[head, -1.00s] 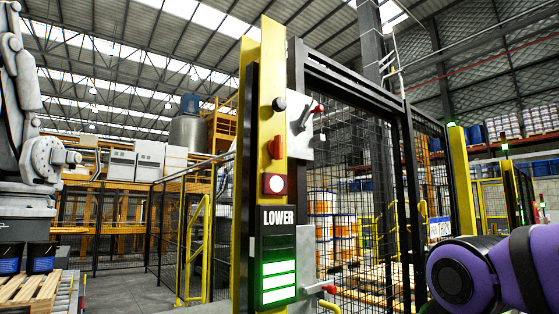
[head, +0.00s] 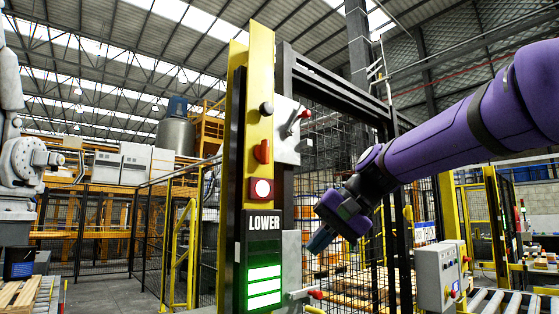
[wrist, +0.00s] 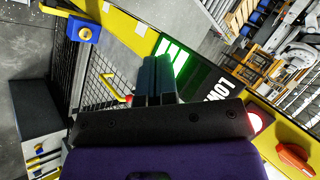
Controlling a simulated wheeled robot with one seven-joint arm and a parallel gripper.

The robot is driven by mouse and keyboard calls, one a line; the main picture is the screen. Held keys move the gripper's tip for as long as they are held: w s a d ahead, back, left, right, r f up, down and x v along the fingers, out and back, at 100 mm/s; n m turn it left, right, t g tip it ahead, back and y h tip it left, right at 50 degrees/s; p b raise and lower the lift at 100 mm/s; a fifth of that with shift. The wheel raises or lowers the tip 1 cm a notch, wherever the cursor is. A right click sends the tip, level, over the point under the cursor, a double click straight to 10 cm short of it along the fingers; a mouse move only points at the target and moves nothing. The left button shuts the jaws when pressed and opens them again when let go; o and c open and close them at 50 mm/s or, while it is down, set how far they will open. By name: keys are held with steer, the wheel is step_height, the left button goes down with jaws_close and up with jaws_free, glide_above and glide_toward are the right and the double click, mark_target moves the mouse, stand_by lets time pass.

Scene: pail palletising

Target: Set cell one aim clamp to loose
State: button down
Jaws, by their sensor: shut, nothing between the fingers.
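The yellow post (head: 259,95) carries a grey plate with a red-tipped lever (head: 302,117) near its top. I cannot tell which lever is the aim clamp; no such label is readable. My gripper (head: 320,240) is shut and empty, right of the panel and above the lower lever.
The post also bears a red knob (head: 262,152), a black knob (head: 267,108) and a red-framed white button (head: 262,189). A mesh gate (head: 340,170) stands behind my arm. A grey control box (head: 440,274) and rollers (head: 500,301) are at the right.

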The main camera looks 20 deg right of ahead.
steer(key=w+d+r+t+y, duration=0.1)
steer(key=w+d+r+y, duration=0.3)
steer(key=w+d+r, duration=0.3)
steer(key=w+d+r+t+y, duration=0.1)
steer(key=w+d+r+y, duration=0.4)
steer(key=w+r, duration=0.6)
step_height(320, 180, up, 2)
steer(key=shift+d+r+t, duration=0.1)
steer(key=shift+d+t, duration=0.3)
steer(key=shift+d, duration=0.6)
glide_toward(264, 152)
steer(key=w+a+f, duration=0.2)
steer(key=w+a, duration=0.1)
steer(key=w, duration=0.2)
steer(key=shift+s+a, duration=0.35)
steer(key=shift+a, duration=0.35)
steer(key=shift+f+m+y, duration=0.1)
steer(key=shift+m+y, duration=0.2)
steer(key=shift+y, duration=0.1)
